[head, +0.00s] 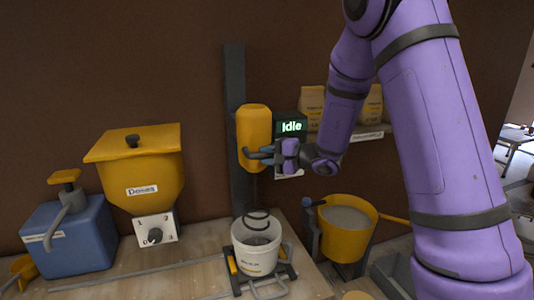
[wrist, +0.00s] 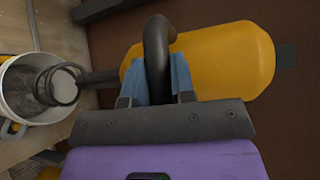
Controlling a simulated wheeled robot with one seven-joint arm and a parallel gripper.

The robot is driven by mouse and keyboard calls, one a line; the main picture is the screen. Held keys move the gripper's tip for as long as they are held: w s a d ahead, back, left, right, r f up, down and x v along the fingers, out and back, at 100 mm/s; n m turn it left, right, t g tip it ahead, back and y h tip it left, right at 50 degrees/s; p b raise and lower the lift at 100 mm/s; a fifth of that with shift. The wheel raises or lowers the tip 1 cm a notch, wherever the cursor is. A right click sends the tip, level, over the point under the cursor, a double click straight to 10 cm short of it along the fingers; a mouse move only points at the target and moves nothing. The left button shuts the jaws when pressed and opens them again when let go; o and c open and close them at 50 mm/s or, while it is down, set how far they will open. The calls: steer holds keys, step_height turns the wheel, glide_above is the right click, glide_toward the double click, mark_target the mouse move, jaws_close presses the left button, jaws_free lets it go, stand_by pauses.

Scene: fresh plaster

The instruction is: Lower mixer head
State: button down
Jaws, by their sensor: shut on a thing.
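The yellow mixer head (head: 254,135) is mounted on a dark upright column (head: 236,125). A dark shaft with a coiled whisk (head: 257,222) hangs from it, and the whisk's lower end is at or inside the mouth of the white bucket (head: 256,258). My gripper (head: 268,155) is at the head's lower part. In the wrist view its blue fingers (wrist: 165,80) are shut on the dark curved handle (wrist: 157,50) of the yellow head (wrist: 225,57). The bucket (wrist: 15,75) and coil (wrist: 57,85) show at the left there.
A display reading "Idle" (head: 291,127) is right of the head. A yellow hopper (head: 135,170) with a dial and a blue container (head: 68,235) stand left. A yellow pan (head: 346,225) stands right of the bucket. Bags (head: 312,105) sit on a shelf behind.

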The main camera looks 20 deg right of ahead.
step_height(320, 180, down, 18)
steer(key=shift+s+f, duration=0.15)
stand_by(0.4)
steer(key=c, duration=1)
jaws_free()
steer(key=shift+f, duration=0.15)
steer(key=shift+o, duration=0.2)
steer(key=v, duration=1)
steer(key=shift+s+d+r, duration=0.2)
steer(key=shift+d, duration=0.1)
